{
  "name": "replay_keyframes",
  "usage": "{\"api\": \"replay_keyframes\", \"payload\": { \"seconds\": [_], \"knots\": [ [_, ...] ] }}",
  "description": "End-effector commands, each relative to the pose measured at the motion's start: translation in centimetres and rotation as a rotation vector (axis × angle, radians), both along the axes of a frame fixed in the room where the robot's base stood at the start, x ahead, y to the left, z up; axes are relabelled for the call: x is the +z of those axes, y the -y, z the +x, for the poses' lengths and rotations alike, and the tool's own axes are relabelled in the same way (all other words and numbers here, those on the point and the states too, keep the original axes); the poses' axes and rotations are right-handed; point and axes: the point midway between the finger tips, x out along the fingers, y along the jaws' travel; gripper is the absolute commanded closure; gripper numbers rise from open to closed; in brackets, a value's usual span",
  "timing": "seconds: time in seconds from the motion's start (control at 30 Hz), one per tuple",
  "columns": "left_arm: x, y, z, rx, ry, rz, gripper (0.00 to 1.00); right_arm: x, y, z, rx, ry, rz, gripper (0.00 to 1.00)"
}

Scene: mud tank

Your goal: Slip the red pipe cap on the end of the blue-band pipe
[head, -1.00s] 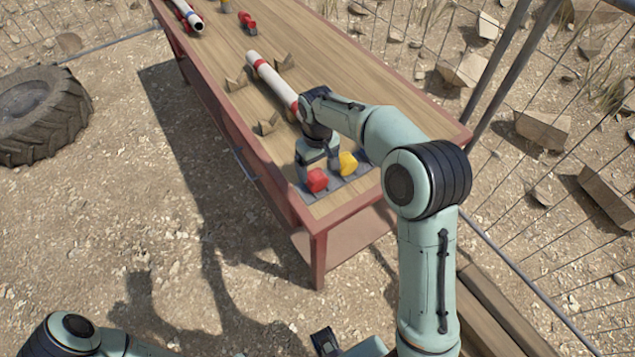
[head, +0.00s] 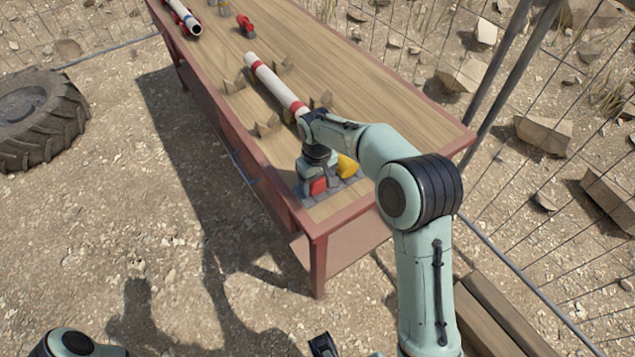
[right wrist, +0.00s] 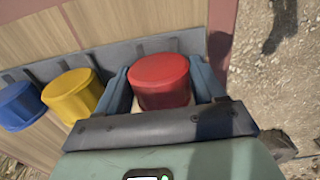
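The red pipe cap (head: 318,186) stands in a grey rack at the near end of the table. In the right wrist view the red cap (right wrist: 160,80) is between the two fingers. My right gripper (right wrist: 165,92) is lowered around it, open, with a narrow gap visible on the right side. In the head view my right gripper (head: 315,180) partly hides the cap. The blue-band pipe (head: 182,16) lies at the far left end of the table, cut by the picture's top edge.
A yellow cap (head: 347,167) stands beside the red one, and a blue cap (right wrist: 18,105) shows in the right wrist view. A red-band pipe (head: 275,83) lies on wooden cradles mid-table. A small red object (head: 245,25) sits farther back. The table's right side is clear.

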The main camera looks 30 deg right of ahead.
Motion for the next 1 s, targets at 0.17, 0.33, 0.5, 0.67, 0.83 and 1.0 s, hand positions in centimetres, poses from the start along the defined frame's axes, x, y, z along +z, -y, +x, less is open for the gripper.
{"api": "replay_keyframes", "payload": {
  "seconds": [0.17,0.33,0.5,0.67,0.83,1.0],
  "knots": [
    [0.3,0.0,0.1,0.000,0.001,0.000,0.57,0.4,0.0,0.0,0.000,0.001,0.000,0.51],
    [1.5,0.0,0.5,0.000,0.006,0.000,0.57,1.9,0.0,0.0,0.000,0.002,0.000,0.51],
    [2.9,0.0,1.0,0.000,0.011,-0.001,0.57,3.7,0.0,0.1,0.000,0.002,0.000,0.51],
    [4.1,0.0,1.5,0.000,0.018,0.001,0.57,5.3,0.0,0.1,0.000,0.002,0.000,0.51],
    [5.3,0.0,2.1,0.000,0.025,0.000,0.57,7.0,0.0,0.1,0.000,0.002,0.000,0.51],
    [6.2,0.0,2.6,0.000,0.029,0.000,0.57,8.2,0.0,0.0,0.000,0.001,0.000,0.51]
  ]
}}
